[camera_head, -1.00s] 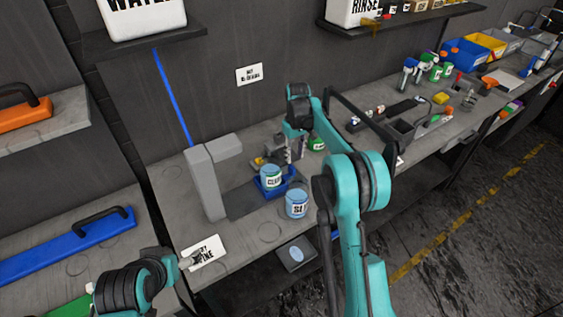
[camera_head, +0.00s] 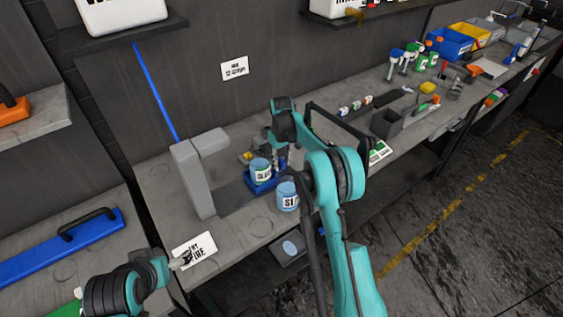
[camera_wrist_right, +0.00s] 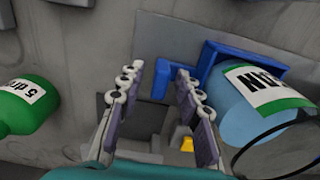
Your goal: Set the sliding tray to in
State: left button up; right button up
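The blue sliding tray (camera_head: 259,186) sits on a dark flat plate by the grey upright stand (camera_head: 190,181). A pale blue jar with a white and green label (camera_head: 261,170) stands in it. In the right wrist view the tray's blue handle (camera_wrist_right: 161,79) lies beyond the fingertips, roughly between them. My right gripper (camera_wrist_right: 157,75) is open and empty, with its fingers either side of a gap; the jar is just right of it. In the head view my right gripper (camera_head: 281,158) is partly hidden behind the jar and arm. My left gripper (camera_head: 183,260) is by a white card; its opening is unclear.
A green bottle (camera_wrist_right: 25,104) lies left in the right wrist view. The white card (camera_head: 196,250) is at the bench's near left. Grey holders (camera_head: 400,118) stand farther right.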

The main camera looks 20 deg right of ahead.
aim_at(251, 176)
grip_shut()
jog(key=s+a, duration=0.1)
jog(key=a, duration=0.3)
jog(key=s+a, duration=0.2)
jog(key=a, duration=0.2)
jog(key=s+a, duration=0.1)
jog(key=a, duration=0.3)
jog(key=shift+s+b, duration=0.2)
jog(key=shift+b, duration=0.1)
jog(key=shift+a, duration=0.1)
jog(key=shift+c, duration=0.9)
grip_release()
jog(key=shift+o, duration=0.9)
jog(key=shift+a, duration=0.15)
jog(key=shift+r, duration=0.1)
